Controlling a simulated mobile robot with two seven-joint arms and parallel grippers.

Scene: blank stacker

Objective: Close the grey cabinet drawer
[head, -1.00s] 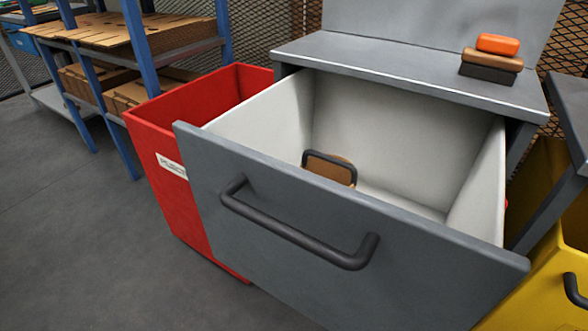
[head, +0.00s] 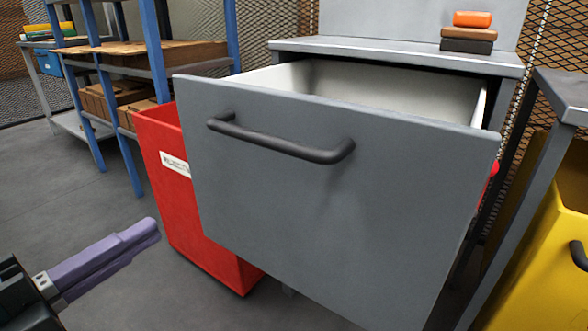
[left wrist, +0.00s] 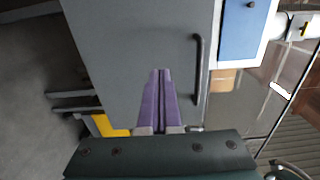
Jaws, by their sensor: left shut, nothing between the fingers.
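The grey cabinet drawer (head: 330,200) stands pulled out of the grey cabinet (head: 400,52), with its pale inside showing behind the front panel. A dark bar handle (head: 280,140) runs across the upper part of the front. My left gripper (head: 150,228) has purple fingers, is shut and empty, and is low to the left of the drawer front, apart from it in the head view. In the left wrist view the shut fingers (left wrist: 160,75) point toward the grey front panel (left wrist: 130,40), with the handle (left wrist: 198,70) to their right. My right gripper is not in view.
A red bin (head: 185,200) stands left of the drawer and a yellow bin (head: 545,240) to the right. A blue-framed shelf (head: 155,60) with cardboard is behind left. Stacked blocks (head: 468,32) sit on the cabinet top. The floor at left is open.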

